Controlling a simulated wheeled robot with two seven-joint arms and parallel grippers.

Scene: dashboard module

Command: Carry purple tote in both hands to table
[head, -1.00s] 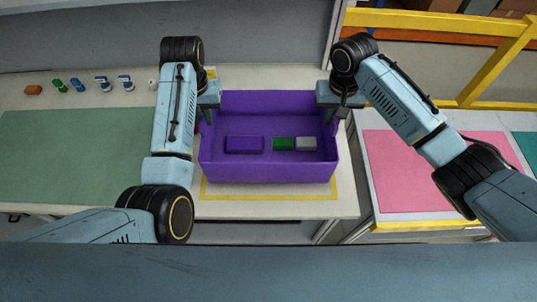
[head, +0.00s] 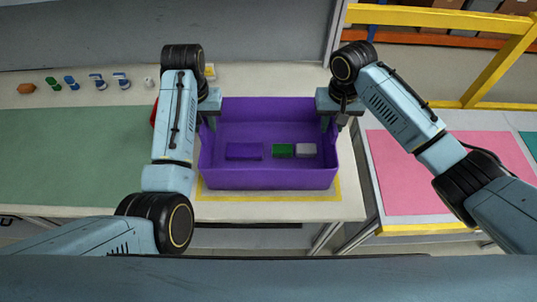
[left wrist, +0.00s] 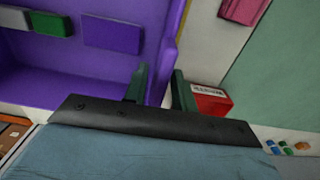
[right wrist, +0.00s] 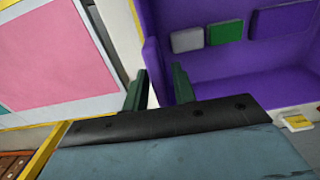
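The purple tote (head: 270,180) is upright and level over the bench, inside a yellow outline. I cannot tell whether its base touches the bench. It contains a purple block (head: 244,151), a green block (head: 283,151) and a grey block (head: 305,150). My left gripper (head: 209,122) is shut on its left wall, one finger inside and one outside; these fingers (left wrist: 160,88) also show in the left wrist view. My right gripper (head: 334,122) is shut on the right wall the same way, as the right wrist view shows (right wrist: 159,88).
The bench has a green mat (head: 70,155) at left and several small parts along its back. A red box (left wrist: 210,101) stands close outside the tote's left wall. A separate table with a pink mat (head: 415,170) is at right, with a yellow rail (head: 500,62) behind.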

